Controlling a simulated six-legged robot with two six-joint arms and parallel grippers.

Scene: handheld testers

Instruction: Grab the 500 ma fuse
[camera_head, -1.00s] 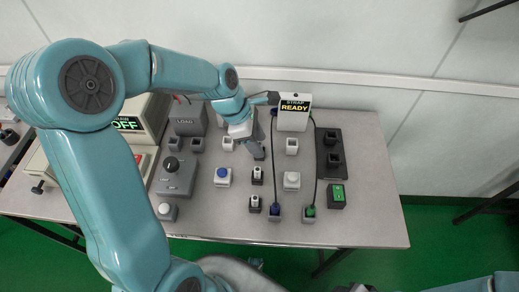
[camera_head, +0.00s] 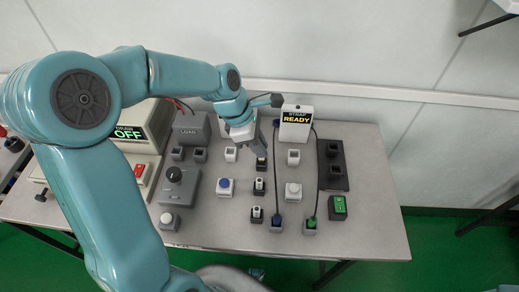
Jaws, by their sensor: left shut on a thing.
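My left gripper (camera_head: 260,149) reaches down over the middle of the table. It is shut on a small fuse at the farthest of a column of small black holders; its fingers hide most of that fuse. The black holder (camera_head: 262,165) shows just below the fingertips. Two similar white-topped fuses in black holders, a middle one (camera_head: 259,186) and a near one (camera_head: 257,213), stand closer to me. Their ratings are too small to read, so I cannot tell which is 500 mA. My right gripper is out of view.
A box reading "STRAP READY" (camera_head: 296,124) stands just right of the gripper, with cables running to blue and green plugs in front. A grey LOAD box (camera_head: 191,128) and a knob box (camera_head: 180,187) stand left. The grey table (camera_head: 365,165) is clear at right.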

